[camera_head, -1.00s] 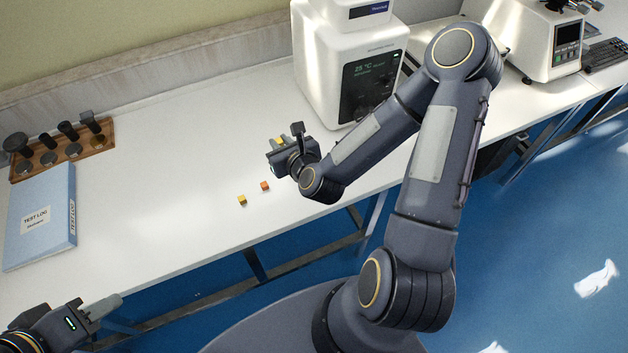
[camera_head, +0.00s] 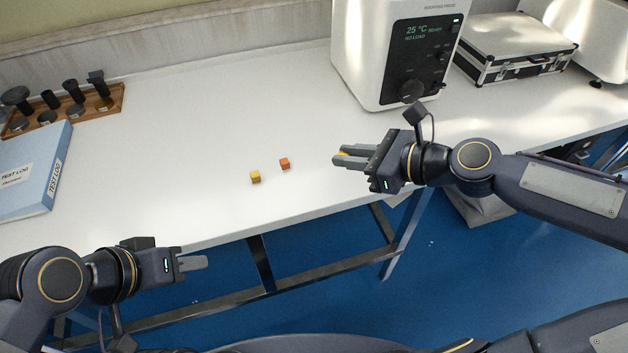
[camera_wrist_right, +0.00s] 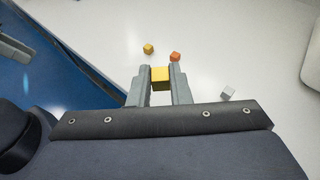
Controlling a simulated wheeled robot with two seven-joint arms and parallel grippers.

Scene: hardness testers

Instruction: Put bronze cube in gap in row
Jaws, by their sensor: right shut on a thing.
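My right gripper (camera_head: 338,160) is shut on a yellow-gold cube, taken as the bronze cube (camera_wrist_right: 160,78). The cube sits between the fingertips in the wrist view and is mostly hidden by the fingers in the head view. A yellow cube (camera_head: 255,177) and an orange cube (camera_head: 285,163) stand on the table, left of this gripper. The right wrist view also shows a silver-grey cube (camera_wrist_right: 228,92), with a wider space between it and the orange cube. My left gripper (camera_head: 205,262) is at the table's front edge, empty; its finger opening is unclear.
The white table (camera_head: 190,150) is clear around the cubes. A white mounting press (camera_head: 385,60) stands behind my right gripper. A blue test log binder (camera_head: 35,170) and a wooden rack (camera_head: 115,103) are at the left. A silver case (camera_head: 515,45) is at the back right.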

